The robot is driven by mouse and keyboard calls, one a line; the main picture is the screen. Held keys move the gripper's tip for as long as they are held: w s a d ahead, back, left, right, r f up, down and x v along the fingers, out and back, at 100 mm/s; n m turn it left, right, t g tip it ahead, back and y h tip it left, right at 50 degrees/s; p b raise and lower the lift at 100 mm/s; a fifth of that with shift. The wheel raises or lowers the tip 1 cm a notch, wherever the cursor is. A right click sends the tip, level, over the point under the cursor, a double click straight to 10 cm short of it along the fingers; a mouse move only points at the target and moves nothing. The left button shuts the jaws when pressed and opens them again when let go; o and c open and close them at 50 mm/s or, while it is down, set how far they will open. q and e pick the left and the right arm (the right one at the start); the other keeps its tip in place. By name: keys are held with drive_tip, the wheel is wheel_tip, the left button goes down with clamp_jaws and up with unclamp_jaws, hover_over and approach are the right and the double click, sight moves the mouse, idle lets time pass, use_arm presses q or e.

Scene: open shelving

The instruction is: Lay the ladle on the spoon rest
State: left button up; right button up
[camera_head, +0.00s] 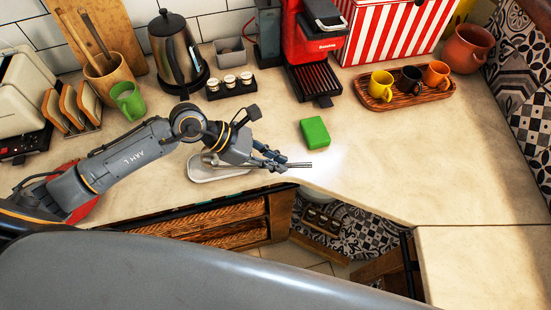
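My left gripper (277,163) is over the counter near its front edge, left of the green block. The ladle's bowl cannot be made out. A pale, shallow dish, apparently the spoon rest (207,177), lies on the counter beneath my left wrist, which hides part of it. I cannot tell whether the ladle touches it. My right gripper is not in view.
A green block (314,132) lies right of the gripper. Behind are a kettle (177,52), a rack of small jars (231,85), a red coffee machine (308,40) and a wooden tray (417,101) with cups. The counter (400,170) at right is clear.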

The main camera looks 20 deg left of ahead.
use_arm(q)
drive_tip(key=o, duration=0.3)
drive_tip(key=shift+o, duration=0.2)
drive_tip(key=shift+a, duration=0.1)
drive_tip(key=v, duration=1)
drive_tip(key=shift+s+a, duration=0.1)
drive_tip(key=shift+a, duration=0.05)
drive_tip(key=shift+v, duration=0.85)
drive_tip(key=shift+r, duration=0.1)
